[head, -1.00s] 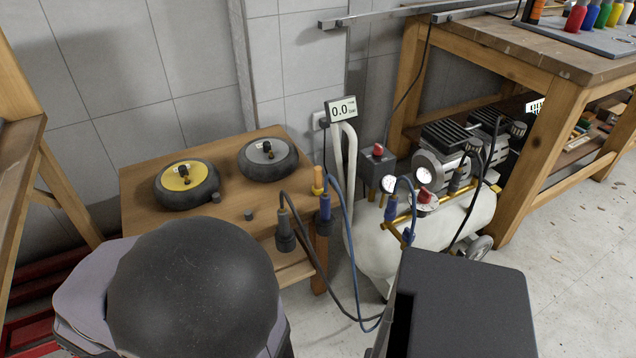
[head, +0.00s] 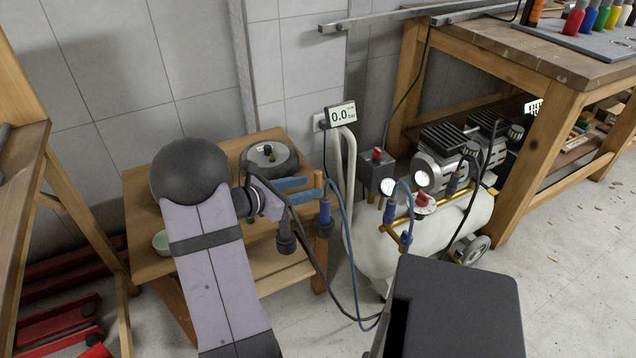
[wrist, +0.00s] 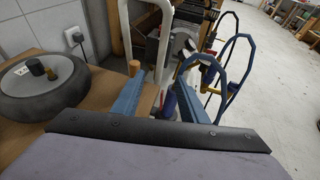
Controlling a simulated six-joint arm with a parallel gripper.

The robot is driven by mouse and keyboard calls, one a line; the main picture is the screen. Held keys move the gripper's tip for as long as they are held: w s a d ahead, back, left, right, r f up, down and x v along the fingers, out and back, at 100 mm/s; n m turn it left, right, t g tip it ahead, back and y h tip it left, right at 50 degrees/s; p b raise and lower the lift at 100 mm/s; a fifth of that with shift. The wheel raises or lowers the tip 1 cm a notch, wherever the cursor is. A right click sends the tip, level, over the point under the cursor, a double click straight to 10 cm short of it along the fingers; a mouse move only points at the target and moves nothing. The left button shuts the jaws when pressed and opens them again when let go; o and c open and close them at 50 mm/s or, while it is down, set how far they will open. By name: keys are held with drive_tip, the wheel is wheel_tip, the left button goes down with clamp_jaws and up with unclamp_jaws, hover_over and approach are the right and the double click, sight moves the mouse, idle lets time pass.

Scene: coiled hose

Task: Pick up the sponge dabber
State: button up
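A short tan-orange upright piece (head: 318,179), which looks like the sponge dabber, is at the right edge of the small wooden table. It also shows in the wrist view (wrist: 135,67), just past the tip of the left blue finger. My gripper (head: 310,188) reaches in from the left with its blue fingers pointing at this piece. In the wrist view my gripper (wrist: 163,80) is open, with a clear gap between the fingers. The dabber's lower part is hidden by the finger. I cannot tell whether they touch.
A grey-hubbed wheel (head: 268,156) lies on the table (head: 150,192) behind my gripper. A small bowl with pale green contents (head: 162,240) is at the left edge. Blue and black hoses (head: 342,215) hang just right of the table, beside the white compressor tank (head: 375,250).

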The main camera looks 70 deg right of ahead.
sight(316, 179)
drive_tip(key=w+d+f, duration=0.1)
drive_tip(key=d+f+n+t, duration=0.1)
drive_tip(key=d, duration=0.1)
drive_tip(key=w+d+f+t, duration=0.1)
drive_tip(key=d, duration=0.1)
drive_tip(key=shift+w+f+n+p, duration=0.1)
drive_tip(key=shift+w+n+p, duration=0.2)
drive_tip(key=shift+n+p, duration=0.1)
drive_tip(key=shift+b+x, duration=0.65)
drive_tip(key=shift+x, duration=2.9)
drive_tip(key=shift+s+r, duration=0.15)
drive_tip(key=shift+r, duration=0.1)
clamp_jaws()
